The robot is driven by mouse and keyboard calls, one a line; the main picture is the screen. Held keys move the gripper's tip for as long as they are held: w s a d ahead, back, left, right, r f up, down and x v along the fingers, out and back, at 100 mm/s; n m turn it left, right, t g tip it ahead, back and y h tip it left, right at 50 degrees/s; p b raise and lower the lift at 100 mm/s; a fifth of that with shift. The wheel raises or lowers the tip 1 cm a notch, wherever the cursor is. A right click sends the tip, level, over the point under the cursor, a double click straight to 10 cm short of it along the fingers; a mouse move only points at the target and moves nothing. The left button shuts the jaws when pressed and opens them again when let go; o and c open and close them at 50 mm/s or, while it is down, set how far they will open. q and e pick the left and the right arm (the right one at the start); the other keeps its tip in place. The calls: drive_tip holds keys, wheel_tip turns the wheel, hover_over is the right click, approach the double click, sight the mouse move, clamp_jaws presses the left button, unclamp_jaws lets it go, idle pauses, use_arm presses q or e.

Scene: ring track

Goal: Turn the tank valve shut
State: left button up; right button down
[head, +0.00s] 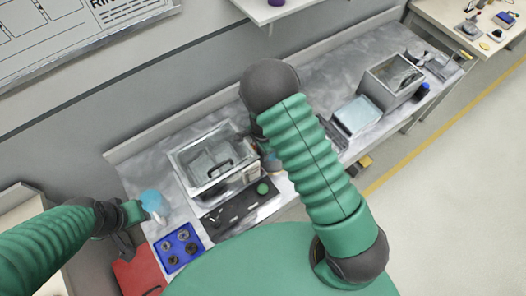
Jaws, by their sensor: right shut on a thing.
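The tank (185,165) is a clear-walled box with a pale rim and a black handle on its lid, on the grey bench. My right arm reaches over the bench, and my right gripper (268,158) is down at the tank's right side, mostly hidden behind my green forearm. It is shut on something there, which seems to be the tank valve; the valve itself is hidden. My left gripper (135,212) is at the bench's left end, beside a light blue round thing (152,199). I cannot tell whether its jaws are open or whether it touches that thing.
A black tray (225,216) with small parts and a green ball (262,188) lies in front of the tank. A blue tray (179,247) with dark round parts and a red thing (141,272) are at the front left. A grey box (392,80) stands farther right.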

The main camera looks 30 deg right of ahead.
drive_tip(key=c, duration=1.5)
unclamp_jaws()
drive_tip(key=shift+w+a, duration=0.1)
drive_tip(key=shift+o, duration=1)
drive_tip(key=shift+a, duration=0.1)
wheel_tip(320, 180, up, 17)
drive_tip(key=b, duration=0.2)
drive_tip(key=shift+f, duration=0.1)
drive_tip(key=s+a+f+n+t+b, duration=0.2)
drive_tip(key=s+f+n+b, duration=0.6)
drive_tip(key=s+n, duration=0.4)
drive_tip(key=n+b, duration=0.1)
drive_tip(key=n, duration=0.3)
drive_tip(key=shift+f+n+t+b, duration=0.3)
drive_tip(key=shift+f+b, duration=0.05)
